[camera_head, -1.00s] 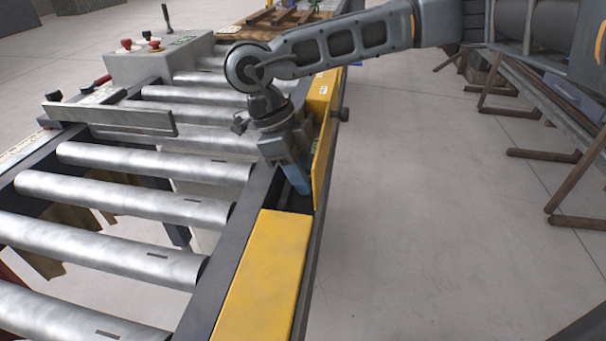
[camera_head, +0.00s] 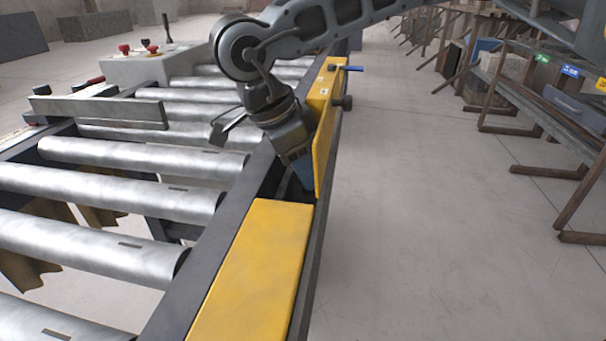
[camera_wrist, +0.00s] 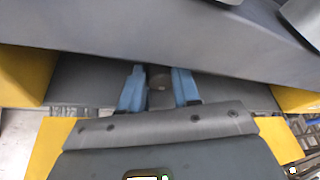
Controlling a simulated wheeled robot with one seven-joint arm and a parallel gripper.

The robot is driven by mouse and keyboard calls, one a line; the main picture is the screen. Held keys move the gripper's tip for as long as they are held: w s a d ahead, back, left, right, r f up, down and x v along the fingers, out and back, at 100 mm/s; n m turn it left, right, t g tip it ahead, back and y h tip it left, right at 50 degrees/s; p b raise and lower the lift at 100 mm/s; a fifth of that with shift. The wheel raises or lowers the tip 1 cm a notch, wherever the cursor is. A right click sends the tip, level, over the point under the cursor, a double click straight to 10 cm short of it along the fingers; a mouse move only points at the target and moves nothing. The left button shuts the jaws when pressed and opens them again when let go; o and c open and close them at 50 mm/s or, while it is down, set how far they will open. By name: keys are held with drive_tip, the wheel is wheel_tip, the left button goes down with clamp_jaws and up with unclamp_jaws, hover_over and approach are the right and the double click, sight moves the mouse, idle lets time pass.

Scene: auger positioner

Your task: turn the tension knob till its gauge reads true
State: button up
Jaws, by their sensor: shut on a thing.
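My gripper (camera_head: 302,178) reaches down into the gap in the dark side rail between two yellow covers. In the wrist view its two blue fingers (camera_wrist: 160,76) stand on either side of a dark, roundish part (camera_wrist: 158,92), which looks like the tension knob, and are shut on it. Only a small bit of this part shows between the fingers. In the head view my gripper hides it. I cannot make out the gauge or a reading in either view.
Steel rollers (camera_head: 135,198) lie left of the rail. A near yellow cover (camera_head: 255,262) and an upright yellow cover (camera_head: 322,135) flank the gap. Open floor (camera_head: 430,240) lies right.

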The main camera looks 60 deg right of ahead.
idle(0.4)
drive_tip(key=o, duration=1)
drive_tip(key=shift+o, duration=0.2)
drive_tip(key=shift+r+p, duration=0.1)
drive_tip(key=shift+p, duration=0.25)
